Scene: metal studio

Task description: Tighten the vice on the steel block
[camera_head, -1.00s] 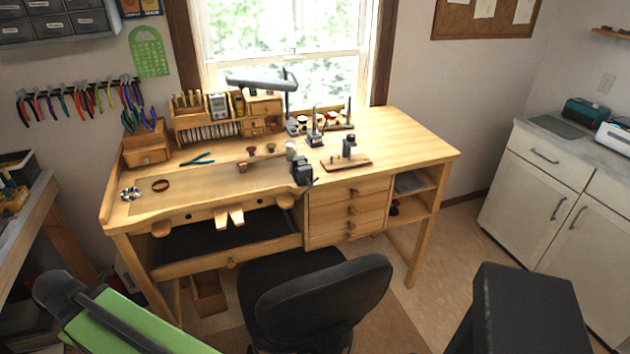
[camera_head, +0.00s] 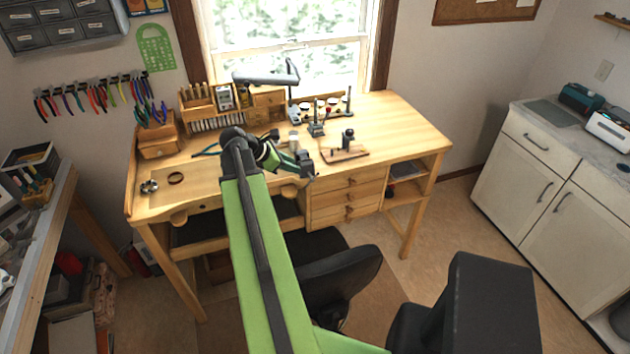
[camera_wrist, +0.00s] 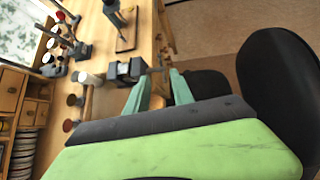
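The small dark grey vice (camera_head: 305,165) sits at the front edge of the wooden workbench. It also shows in the wrist view (camera_wrist: 122,71), with its screw end towards my gripper. A pale patch at its jaws may be the steel block; I cannot tell clearly. My gripper (camera_wrist: 161,73) shows two teal fingers, spread apart, pointing at the vice's screw end and handle. In the head view, my gripper (camera_head: 285,160) is just left of the vice, partly hidden by my arm. I cannot tell whether a finger touches the handle.
The bench top (camera_head: 400,125) is clear at the right. A small stand on a wooden base (camera_head: 345,152) is right of the vice. A black chair (camera_head: 335,270) stands close below.

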